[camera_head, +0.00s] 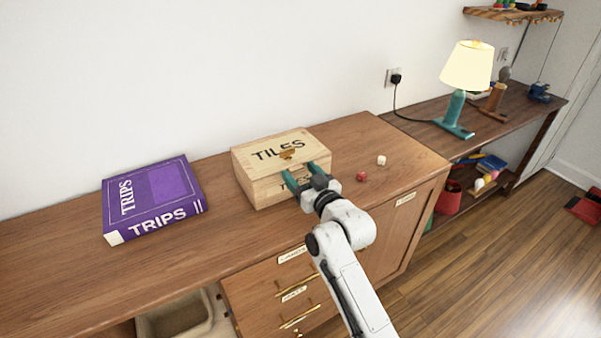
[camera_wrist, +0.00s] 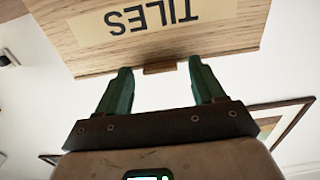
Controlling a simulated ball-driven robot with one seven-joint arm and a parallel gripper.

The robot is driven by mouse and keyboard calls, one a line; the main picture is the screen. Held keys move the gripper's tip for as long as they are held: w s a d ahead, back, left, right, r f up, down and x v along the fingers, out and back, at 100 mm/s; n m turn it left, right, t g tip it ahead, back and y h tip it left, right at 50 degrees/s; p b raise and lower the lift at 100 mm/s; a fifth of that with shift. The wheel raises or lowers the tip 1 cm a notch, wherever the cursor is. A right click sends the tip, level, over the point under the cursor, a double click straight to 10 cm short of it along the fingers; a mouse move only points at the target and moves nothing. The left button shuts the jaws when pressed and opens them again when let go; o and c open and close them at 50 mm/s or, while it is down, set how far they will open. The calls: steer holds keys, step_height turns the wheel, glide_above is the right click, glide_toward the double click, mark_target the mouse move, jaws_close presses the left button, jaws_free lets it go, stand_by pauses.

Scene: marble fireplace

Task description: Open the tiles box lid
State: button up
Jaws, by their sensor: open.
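I cannot tell whether the fingers touch the box.
A purple TRIPS box (camera_head: 152,197) lies left of the tiles box. A lit lamp (camera_head: 466,78) stands on the far right shelf. The cabinet top between the boxes is clear.

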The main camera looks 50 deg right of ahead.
steer(key=shift+w, duration=0.2)
jaws_close()
stand_by(0.6)
